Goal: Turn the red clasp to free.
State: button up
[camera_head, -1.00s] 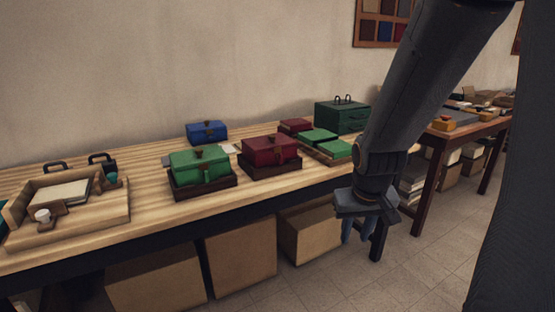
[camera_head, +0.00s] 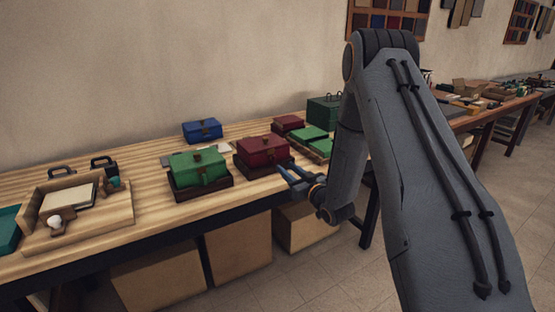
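The red box (camera_head: 263,152) sits in a dark tray (camera_head: 243,175) near the front edge of the wooden table. A small brown clasp (camera_head: 270,152) shows on its front; its exact turn is too small to tell. My gripper (camera_head: 288,174) is just right of and in front of the red box, with its blue-grey fingers pointing left toward it. The two fingers are apart, with nothing visible between them. The gripper appears clear of the clasp.
A green box (camera_head: 198,167) in its own dark tray stands left of the red box. A blue box (camera_head: 202,131) is behind. Green and red covers (camera_head: 309,135) lie to the right, beside my arm. A wooden tray (camera_head: 100,226) is at left.

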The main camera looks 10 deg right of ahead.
aim_at(275, 159)
jog(key=p+x, duration=0.1)
jog(key=x, duration=0.6)
jog(key=shift+w+a, duration=0.1)
jog(key=shift+w, duration=0.15)
jog(key=shift+c, duration=0.2)
grip_shut()
